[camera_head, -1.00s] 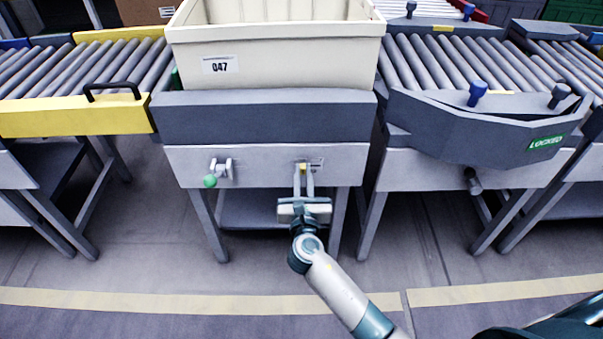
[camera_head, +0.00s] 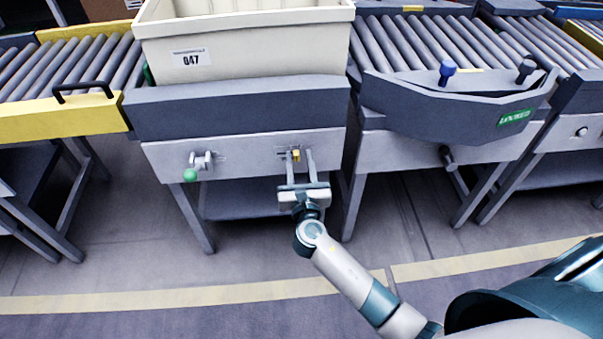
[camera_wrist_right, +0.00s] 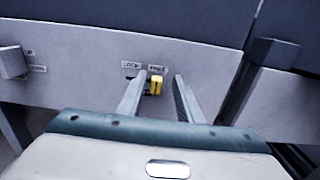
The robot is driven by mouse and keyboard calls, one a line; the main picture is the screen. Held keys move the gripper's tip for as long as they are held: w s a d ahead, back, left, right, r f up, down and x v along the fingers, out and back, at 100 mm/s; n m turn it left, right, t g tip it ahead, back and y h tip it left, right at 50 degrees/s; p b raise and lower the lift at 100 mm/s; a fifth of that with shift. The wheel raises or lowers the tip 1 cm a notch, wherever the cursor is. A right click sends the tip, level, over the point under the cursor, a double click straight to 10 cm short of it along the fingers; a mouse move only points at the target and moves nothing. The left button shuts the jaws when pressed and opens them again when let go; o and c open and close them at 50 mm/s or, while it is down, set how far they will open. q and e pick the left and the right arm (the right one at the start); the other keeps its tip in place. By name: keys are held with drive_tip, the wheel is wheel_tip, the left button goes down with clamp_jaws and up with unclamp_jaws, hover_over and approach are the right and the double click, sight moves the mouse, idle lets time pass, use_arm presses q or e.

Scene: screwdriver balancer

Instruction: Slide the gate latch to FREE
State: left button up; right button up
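The yellow gate latch (camera_head: 296,154) sits in a slot on the grey front panel below the cream tote. In the right wrist view the latch (camera_wrist_right: 156,85) is at the right part of the slot, under the FREE label (camera_wrist_right: 158,68), with the LOCK label (camera_wrist_right: 131,65) to its left. My right gripper (camera_head: 299,156) is open, with one finger on each side of the latch. In the wrist view its fingers (camera_wrist_right: 160,88) are apart. The left finger is close to the latch; I cannot tell whether it touches. A clear gap shows on the right. My left gripper is not in view.
A lever with a green knob (camera_head: 190,175) is on the same panel to the left. The cream tote (camera_head: 240,45) marked 047 stands above. Roller conveyors (camera_head: 420,40) lie on both sides, with a green LOCKED sign (camera_head: 515,117) at right. The floor in front is clear.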

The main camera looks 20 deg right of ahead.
drive_tip(key=v, duration=1.7)
drive_tip(key=shift+s, duration=0.2)
drive_tip(key=shift+r, duration=0.1)
